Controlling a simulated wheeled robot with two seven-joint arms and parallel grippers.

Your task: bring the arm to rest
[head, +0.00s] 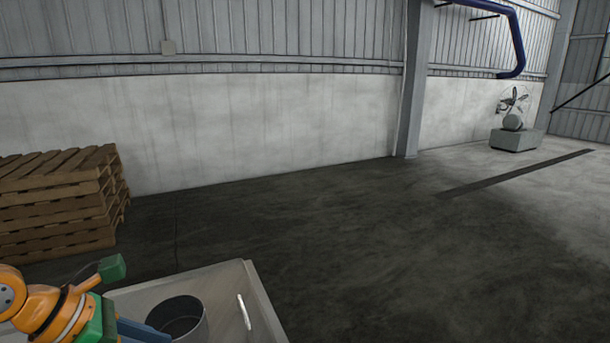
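My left arm, orange with green parts, comes in at the bottom left corner. Its end, with a green part and blue bars (142,331), lies low over the left of a grey table and beside a round open-topped grey pot (181,318). Whether the gripper is open or shut does not show, as the picture's lower edge cuts it off. I see nothing held. My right arm and gripper are not in view.
The pale grey table (225,277) has a raised edge, and a thin white curved piece (244,312) lies at its right. Stacked wooden pallets (60,205) stand at the left by the wall. A grey block with a fan-like machine (516,138) stands far right. The middle floor is clear.

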